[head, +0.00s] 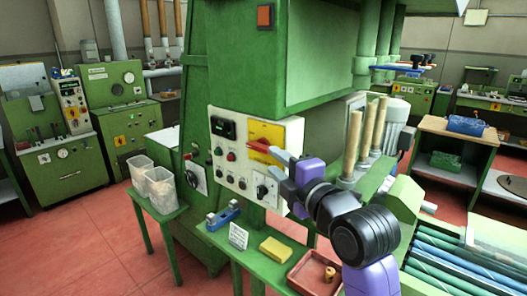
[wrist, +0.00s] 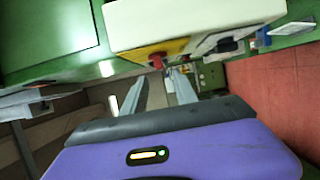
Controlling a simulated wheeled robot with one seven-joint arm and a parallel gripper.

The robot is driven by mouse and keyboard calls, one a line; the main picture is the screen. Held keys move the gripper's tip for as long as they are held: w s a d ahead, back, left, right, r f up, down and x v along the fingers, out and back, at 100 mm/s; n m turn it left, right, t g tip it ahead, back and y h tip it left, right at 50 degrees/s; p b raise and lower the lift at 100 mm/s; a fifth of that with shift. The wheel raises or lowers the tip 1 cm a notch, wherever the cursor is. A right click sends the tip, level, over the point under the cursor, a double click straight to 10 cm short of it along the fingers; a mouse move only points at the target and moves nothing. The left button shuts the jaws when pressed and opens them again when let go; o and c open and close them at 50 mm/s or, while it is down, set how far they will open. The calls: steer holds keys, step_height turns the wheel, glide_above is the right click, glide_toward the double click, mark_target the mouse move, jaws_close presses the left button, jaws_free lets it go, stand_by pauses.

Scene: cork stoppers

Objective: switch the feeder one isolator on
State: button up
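A red handle (head: 258,146) sits on a yellow plate (head: 266,131) at the upper right of the pale control panel (head: 226,182); I take it to be the isolator, but no label is readable. The handle looks roughly level in the head view. My gripper (head: 273,161) is open and empty in front of the panel, its fingers pointing at the handle. In the wrist view the red handle (wrist: 157,61) shows between and just beyond the two fingertips (wrist: 157,73), below the yellow plate (wrist: 160,50). I cannot tell whether either finger touches it.
A black rotary switch (head: 262,190) and several buttons are on the same panel. Wooden posts (head: 366,135) stand right of my gripper. Below are a green bench with a yellow block (head: 275,250), a blue tool (head: 222,216) and a red tray (head: 307,276). Clear bins (head: 160,187) stand left.

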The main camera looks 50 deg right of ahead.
mark_target(262, 151)
steer(key=p+x, duration=0.1)
steer(key=x, duration=0.6)
steer(key=shift+w+p, duration=0.15)
steer(key=shift+p, duration=0.2)
jaws_close()
